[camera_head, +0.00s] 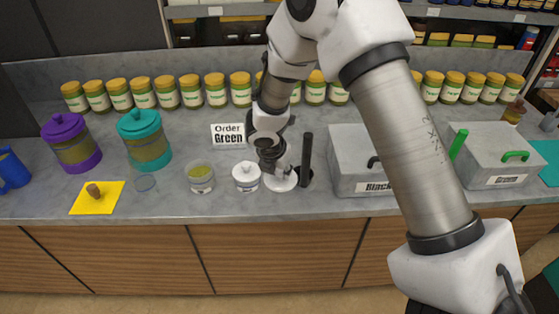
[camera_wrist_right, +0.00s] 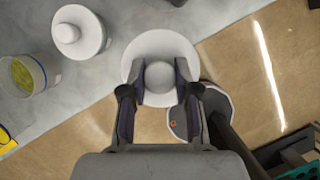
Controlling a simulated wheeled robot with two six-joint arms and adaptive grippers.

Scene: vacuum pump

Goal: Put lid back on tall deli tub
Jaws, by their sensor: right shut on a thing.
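My right gripper (camera_head: 275,163) is shut on the round knob of a white disc-shaped lid (camera_head: 281,182). In the right wrist view the knob sits between the fingers (camera_wrist_right: 159,88) and the white lid (camera_wrist_right: 160,45) spreads around it. A clear tub with a yellow-green filling (camera_head: 200,178) stands open on the counter, left of the gripper; it also shows in the right wrist view (camera_wrist_right: 22,76). A white lidded jar (camera_head: 246,177) stands between that tub and the held lid. My left gripper is not in view.
A black upright rod (camera_head: 306,160) stands just right of the held lid. Grey bins (camera_head: 355,150) stand farther right. Purple (camera_head: 72,150) and teal (camera_head: 147,148) canisters stand behind. The counter's front edge is close.

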